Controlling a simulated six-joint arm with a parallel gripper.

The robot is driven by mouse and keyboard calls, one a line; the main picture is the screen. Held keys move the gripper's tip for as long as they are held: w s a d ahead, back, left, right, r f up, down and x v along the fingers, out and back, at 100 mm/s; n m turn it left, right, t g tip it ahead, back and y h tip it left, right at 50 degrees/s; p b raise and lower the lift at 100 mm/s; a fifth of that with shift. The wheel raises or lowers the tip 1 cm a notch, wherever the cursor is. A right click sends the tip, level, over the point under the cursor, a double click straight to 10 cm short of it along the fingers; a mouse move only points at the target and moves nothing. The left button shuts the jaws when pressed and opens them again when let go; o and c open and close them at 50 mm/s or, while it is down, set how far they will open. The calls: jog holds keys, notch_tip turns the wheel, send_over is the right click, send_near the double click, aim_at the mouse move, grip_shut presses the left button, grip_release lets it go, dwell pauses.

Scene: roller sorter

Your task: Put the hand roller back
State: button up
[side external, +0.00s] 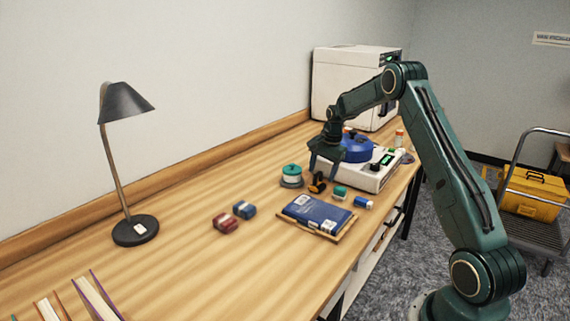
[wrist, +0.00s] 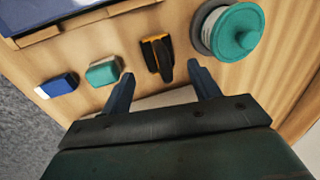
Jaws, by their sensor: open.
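A small black and orange tool (side external: 317,183) lies on the wooden table; I cannot tell for sure that it is the hand roller. In the wrist view the tool (wrist: 157,55) lies just beyond the fingertips, roughly in line with the gap between them. My gripper (side external: 322,172) is open, pointing down close above the table beside the white machine. In the wrist view my gripper (wrist: 160,70) shows both fingers apart with nothing held between them.
A teal-lidded round container (side external: 291,175) stands left of the tool. A teal block (side external: 340,192), a blue and white block (side external: 363,202) and a blue book (side external: 315,213) lie nearby. The white machine with a blue round top (side external: 357,148) stands behind.

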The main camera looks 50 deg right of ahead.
notch_tip(320, 180, up, 8)
jog(key=s, duration=0.1)
jog(key=shift+s, duration=0.25)
dwell(0.5)
jog(key=s+a+r+n+t, duration=0.1)
jog(key=s+a+r+n, duration=0.3)
jog(key=a+r, duration=0.5)
jog(key=s+a+r+n, duration=0.4)
jog(key=a+r, duration=0.1)
jog(key=a, duration=0.7)
jog(key=s+a+f+n+t, duration=0.1)
jog(key=s+a+n, duration=0.4)
jog(key=s, duration=0.5)
jog(key=s+a+f+n+t, duration=0.1)
jog(key=s+a+n, duration=0.4)
jog(key=s+a, duration=0.3)
jog(key=s, duration=0.3)
